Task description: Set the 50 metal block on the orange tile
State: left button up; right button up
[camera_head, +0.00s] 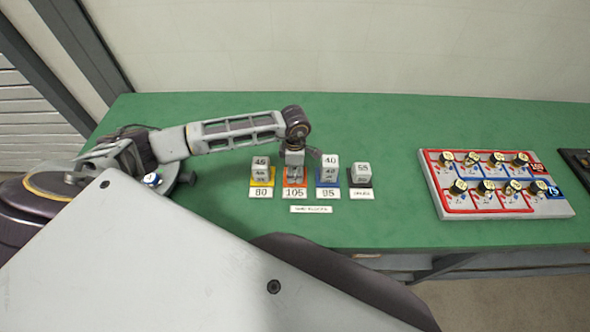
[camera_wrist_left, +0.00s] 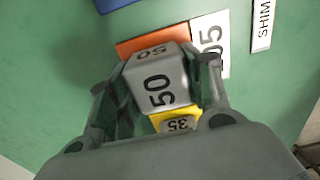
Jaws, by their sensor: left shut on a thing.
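My left gripper (camera_head: 293,168) points down over the orange tile (camera_head: 287,183), the one with the 105 label (camera_head: 294,194). In the left wrist view its fingers (camera_wrist_left: 157,73) are shut on the metal block marked 50 (camera_wrist_left: 158,85), one finger on each side. The orange tile (camera_wrist_left: 145,45) shows just past the block in that view. In the head view the gripper mostly hides the block. I cannot tell whether the block touches the tile or is slightly above it. My right gripper is not in view.
Close on the left, blocks (camera_head: 260,167) stand on a yellow tile (camera_head: 254,182). Close on the right, stacked blocks (camera_head: 330,168) stand on a blue tile (camera_head: 319,180). A red-edged panel (camera_head: 430,177) lies right; green table between is clear.

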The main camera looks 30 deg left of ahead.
aim_at(295, 168)
pick_arm(q)
jog(key=o, duration=1)
jog(key=shift+c, duration=0.2)
jog(key=o, duration=0.3)
jog(key=shift+o, duration=0.2)
jog(key=shift+r, duration=0.15)
notch_tip(295, 168, up, 11)
jog(key=shift+f+b, duration=0.15)
jog(key=shift+b, duration=0.35)
jog(key=shift+r, duration=0.65)
jog(key=shift+s+f, duration=0.1)
